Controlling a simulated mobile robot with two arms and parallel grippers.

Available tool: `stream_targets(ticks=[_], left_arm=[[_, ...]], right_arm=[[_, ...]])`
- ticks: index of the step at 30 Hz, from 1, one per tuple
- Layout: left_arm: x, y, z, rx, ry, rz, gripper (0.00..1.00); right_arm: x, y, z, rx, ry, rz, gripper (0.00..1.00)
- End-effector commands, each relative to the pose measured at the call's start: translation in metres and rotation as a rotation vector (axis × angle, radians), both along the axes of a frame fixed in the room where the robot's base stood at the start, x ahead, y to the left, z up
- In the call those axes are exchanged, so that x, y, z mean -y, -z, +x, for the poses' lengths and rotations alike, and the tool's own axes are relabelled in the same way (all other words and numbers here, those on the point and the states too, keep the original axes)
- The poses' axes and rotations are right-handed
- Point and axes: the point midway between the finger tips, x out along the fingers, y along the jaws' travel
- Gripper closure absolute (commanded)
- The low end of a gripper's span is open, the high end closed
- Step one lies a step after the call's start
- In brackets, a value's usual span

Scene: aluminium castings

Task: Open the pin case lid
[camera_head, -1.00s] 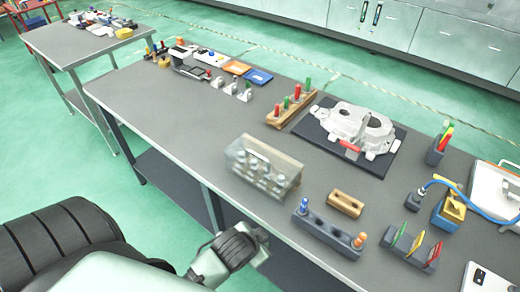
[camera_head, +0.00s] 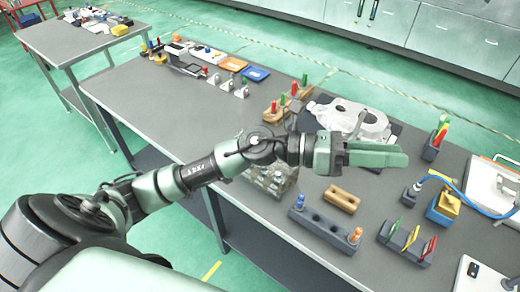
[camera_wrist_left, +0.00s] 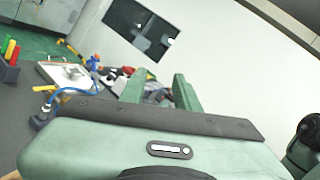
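The pin case appears to be the clear box (camera_head: 272,183) on the near part of the bench, with pale pins visible inside. My left arm crosses in front of it and hides its upper part, so I cannot tell the lid's state now. My left gripper (camera_head: 380,154) is in the air to the right of the case, its green fingers pointing right, in front of the casting. In the left wrist view the two fingers (camera_wrist_left: 160,92) stand apart with nothing held between them. My right gripper is not in view.
A silver casting (camera_head: 350,118) lies on a dark mat behind my left gripper. A wooden block (camera_head: 341,199), a grey pin rack (camera_head: 322,230) and a holder with coloured cards (camera_head: 405,243) stand near the front edge. The bench's left middle (camera_head: 180,115) is clear.

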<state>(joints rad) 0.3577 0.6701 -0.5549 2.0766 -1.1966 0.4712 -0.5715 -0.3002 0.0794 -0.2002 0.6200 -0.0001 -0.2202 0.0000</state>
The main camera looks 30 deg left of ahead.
Motion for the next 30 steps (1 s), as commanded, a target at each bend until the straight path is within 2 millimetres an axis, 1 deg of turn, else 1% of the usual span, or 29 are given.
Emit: stream_targets(ticks=[1,2,3,4,5,6,7,8,9,11,12,15,17,19,23,30], left_arm=[[-0.001,0.020,-0.004,0.116,0.069,0.200,0.68],[-0.005,0.036,-0.007,0.177,0.112,0.323,0.68],[-0.017,0.058,-0.007,0.250,0.168,0.491,0.68],[-0.030,0.074,-0.006,0.296,0.208,0.618,0.68],[-0.047,0.089,-0.003,0.336,0.244,0.746,0.68],[-0.073,0.107,0.002,0.375,0.289,0.910,0.68],[-0.096,0.118,0.007,0.394,0.319,1.029,0.68],[-0.120,0.126,0.012,0.405,0.346,1.141,0.68],[-0.152,0.133,0.018,0.408,0.378,1.279,0.68],[-0.197,0.136,0.024,0.394,0.417,1.456,0.68],[-0.223,0.136,0.027,0.375,0.438,1.552,0.68],[-0.270,0.130,0.029,0.328,0.472,1.712,0.68],[-0.285,0.128,0.029,0.309,0.483,1.762,0.68],[-0.293,0.128,0.028,0.295,0.490,1.790,0.68],[-0.294,0.141,0.030,0.289,0.496,1.792,0.68],[-0.292,0.179,0.037,0.291,0.496,1.789,0.68]], right_arm=[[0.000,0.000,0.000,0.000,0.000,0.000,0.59],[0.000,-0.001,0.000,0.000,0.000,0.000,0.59],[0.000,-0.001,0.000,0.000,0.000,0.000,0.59],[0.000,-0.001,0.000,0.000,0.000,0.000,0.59],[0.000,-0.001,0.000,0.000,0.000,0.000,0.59],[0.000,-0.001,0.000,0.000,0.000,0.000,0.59],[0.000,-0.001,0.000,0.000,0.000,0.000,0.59],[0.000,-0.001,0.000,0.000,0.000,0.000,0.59],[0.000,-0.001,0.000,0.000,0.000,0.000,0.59],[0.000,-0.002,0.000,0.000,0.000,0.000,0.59],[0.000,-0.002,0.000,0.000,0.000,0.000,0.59],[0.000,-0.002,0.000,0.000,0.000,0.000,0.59],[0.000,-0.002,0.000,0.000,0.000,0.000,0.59],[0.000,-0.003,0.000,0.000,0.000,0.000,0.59],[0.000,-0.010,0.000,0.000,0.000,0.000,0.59],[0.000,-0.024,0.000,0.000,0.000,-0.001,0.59]])
